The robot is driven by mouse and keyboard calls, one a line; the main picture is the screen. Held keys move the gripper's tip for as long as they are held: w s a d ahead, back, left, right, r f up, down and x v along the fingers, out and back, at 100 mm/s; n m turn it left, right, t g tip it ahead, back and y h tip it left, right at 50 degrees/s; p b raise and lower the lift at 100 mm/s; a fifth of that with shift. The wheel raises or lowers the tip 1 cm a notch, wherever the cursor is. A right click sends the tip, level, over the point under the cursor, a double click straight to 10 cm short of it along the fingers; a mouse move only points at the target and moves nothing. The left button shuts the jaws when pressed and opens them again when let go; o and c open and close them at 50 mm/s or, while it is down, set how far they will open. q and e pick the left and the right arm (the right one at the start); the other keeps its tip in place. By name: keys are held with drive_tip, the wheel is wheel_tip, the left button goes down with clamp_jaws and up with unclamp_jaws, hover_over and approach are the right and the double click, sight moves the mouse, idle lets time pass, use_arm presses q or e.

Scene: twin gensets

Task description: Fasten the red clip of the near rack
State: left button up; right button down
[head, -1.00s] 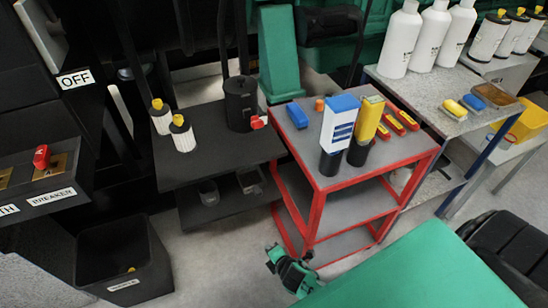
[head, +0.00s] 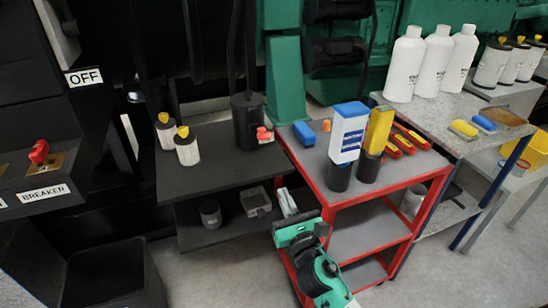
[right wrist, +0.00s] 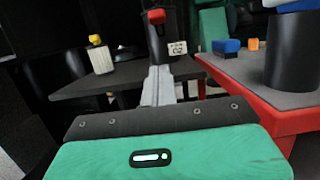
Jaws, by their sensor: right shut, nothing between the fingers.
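The near rack appears to be the black canister (head: 247,112) standing on the dark table (head: 217,162). Its red clip (head: 264,134) sticks out on the right side toward the red cart. The red clip also shows in the right wrist view (right wrist: 156,17), straight beyond the fingers, beside a small "02" label (right wrist: 178,48). My right gripper (head: 286,203) is in front of the table edge, below the clip and apart from it. Its grey fingers (right wrist: 158,84) are shut and empty, pointing toward the clip. My left gripper is not in view.
The red cart (head: 392,195) stands close right of my right gripper, carrying a white-blue carton (head: 348,133), a yellow carton (head: 378,130) and a blue block (head: 304,133). Two white filters (head: 187,148) stand left on the dark table. A black bin (head: 112,278) is lower left.

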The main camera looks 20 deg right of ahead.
idle(0.3)
drive_tip(key=p, duration=0.2)
approach(260, 135)
drive_tip(key=w+d+f, duration=0.1)
drive_tip(key=w+f, duration=0.3)
drive_tip(key=w, duration=0.1)
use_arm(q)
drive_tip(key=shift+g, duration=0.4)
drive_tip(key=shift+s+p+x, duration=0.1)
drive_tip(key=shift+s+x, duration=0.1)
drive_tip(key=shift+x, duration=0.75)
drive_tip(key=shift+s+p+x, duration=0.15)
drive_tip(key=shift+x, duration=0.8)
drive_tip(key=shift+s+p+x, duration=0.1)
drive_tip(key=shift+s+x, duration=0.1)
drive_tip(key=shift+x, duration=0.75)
use_arm(e)
drive_tip(key=shift+w+r, duration=0.4)
drive_tip(key=shift+r, duration=0.4)
drive_tip(key=shift+w+r, duration=0.4)
drive_tip(key=shift+r, duration=0.35)
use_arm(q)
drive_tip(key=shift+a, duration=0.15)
use_arm(e)
drive_tip(key=shift+r, duration=0.1)
